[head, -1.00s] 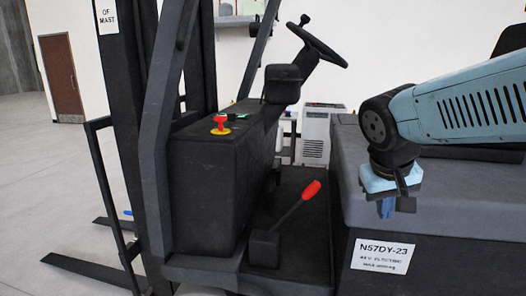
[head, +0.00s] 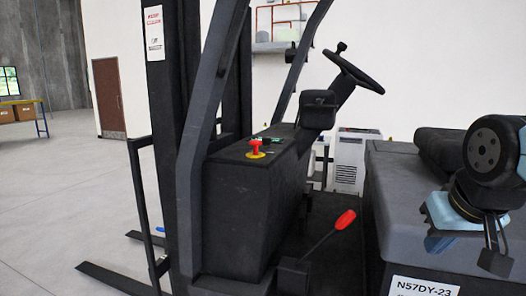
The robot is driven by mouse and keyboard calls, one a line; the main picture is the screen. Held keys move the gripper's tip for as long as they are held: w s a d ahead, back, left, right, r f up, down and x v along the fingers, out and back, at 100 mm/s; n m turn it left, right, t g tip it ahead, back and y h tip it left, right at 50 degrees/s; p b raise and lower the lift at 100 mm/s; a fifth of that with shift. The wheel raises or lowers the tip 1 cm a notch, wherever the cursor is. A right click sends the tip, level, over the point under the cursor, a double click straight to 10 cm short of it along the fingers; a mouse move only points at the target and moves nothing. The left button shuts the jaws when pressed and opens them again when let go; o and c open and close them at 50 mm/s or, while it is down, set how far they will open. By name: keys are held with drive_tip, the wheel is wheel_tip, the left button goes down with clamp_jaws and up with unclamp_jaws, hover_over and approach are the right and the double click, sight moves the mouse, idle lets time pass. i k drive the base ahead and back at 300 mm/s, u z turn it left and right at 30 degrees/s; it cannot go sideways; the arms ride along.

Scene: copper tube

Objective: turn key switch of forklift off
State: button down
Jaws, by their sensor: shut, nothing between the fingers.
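The forklift (head: 245,215) fills the middle of the head view. Its dark console box carries a red emergency knob on a yellow base (head: 255,149). A small green item (head: 272,140) sits behind the knob on the console top. I cannot make out the key switch at this size. My gripper (head: 494,262) is at the right, pointing down in front of the grey rear body, well to the right of the console. Its fingers are shut and empty.
A steering wheel (head: 354,72) rises above the console. A red-handled lever (head: 345,220) stands between console and rear body. Dark posts and the mast (head: 170,110) stand left of the console. Forks (head: 105,278) lie low on the left. Open floor lies further left.

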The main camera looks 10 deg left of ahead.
sight(266, 141)
drive_tip(key=u, duration=0.5)
drive_tip(key=k, duration=1.3)
drive_tip(key=u, duration=0.8)
drive_tip(key=i, duration=2)
drive_tip(key=z, duration=0.65)
drive_tip(key=i, duration=0.3)
drive_tip(key=z, duration=0.35)
drive_tip(key=k, duration=0.9)
drive_tip(key=z, duration=0.05)
